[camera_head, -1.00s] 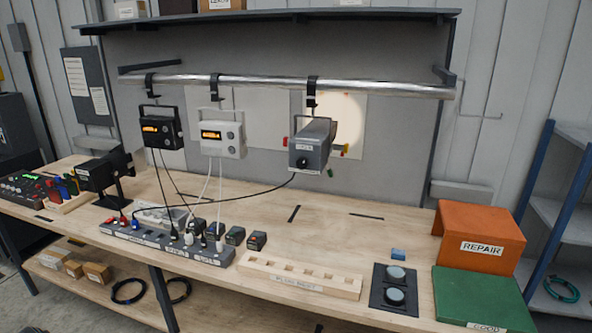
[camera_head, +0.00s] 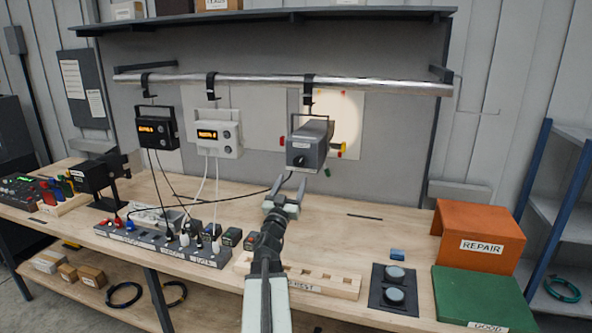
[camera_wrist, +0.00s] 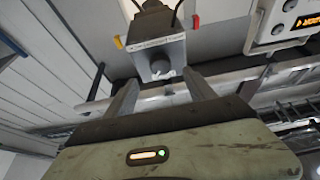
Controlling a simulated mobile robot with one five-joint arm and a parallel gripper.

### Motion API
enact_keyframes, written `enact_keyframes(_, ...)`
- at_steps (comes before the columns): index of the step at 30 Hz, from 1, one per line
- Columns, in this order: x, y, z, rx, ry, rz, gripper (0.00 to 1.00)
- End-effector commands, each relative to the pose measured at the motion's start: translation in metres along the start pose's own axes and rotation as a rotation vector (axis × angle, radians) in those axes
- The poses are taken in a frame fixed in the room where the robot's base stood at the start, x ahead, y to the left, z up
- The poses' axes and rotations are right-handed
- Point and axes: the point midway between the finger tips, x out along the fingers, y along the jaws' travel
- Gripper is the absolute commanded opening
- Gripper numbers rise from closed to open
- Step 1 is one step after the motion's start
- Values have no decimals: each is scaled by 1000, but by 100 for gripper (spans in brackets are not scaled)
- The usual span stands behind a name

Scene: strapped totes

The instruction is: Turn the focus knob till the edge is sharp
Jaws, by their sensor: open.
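The grey lamp (camera_head: 308,142) hangs from the metal rail, with a dark focus knob (camera_head: 300,160) on its near face and red and yellow tabs at its sides. A round bright spot (camera_head: 346,118) falls on the pale panel behind it. My gripper (camera_head: 284,190) is open and empty, below and slightly left of the lamp, apart from it. In the wrist view the lamp (camera_wrist: 158,52) appears upside down or rotated, with its knob (camera_wrist: 161,68) between and beyond the open fingers (camera_wrist: 163,88). Whether the spot's edge is sharp is too small to tell.
Two display units, black (camera_head: 158,128) and white (camera_head: 214,133), hang left on the rail (camera_head: 270,80). A power strip (camera_head: 160,243) with plugs and cables lies below. A wooden rest (camera_head: 345,285), black button plate (camera_head: 378,300), orange REPAIR box (camera_head: 480,222) and green GOOD box (camera_head: 470,290) stand right.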

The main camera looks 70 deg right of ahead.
Motion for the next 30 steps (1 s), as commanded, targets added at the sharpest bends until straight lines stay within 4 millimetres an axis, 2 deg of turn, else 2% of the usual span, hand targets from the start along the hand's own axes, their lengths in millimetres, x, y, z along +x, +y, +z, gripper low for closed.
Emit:
enact_keyframes(5, 4, 1, -1, -1, 2, 5, 64)
enact_keyframes(8, 15, 1, -2, 0, 2, 4, 64)
enact_keyframes(18, 74, -1, -2, 1, 1, 1, 64)
enact_keyframes(21, 79, -1, -1, 0, 1, 1, 64)
enact_keyframes(27, 78, -1, 0, 1, 1, 0, 64)
enact_keyframes(30, 78, -1, 0, 1, 1, -1, 36)
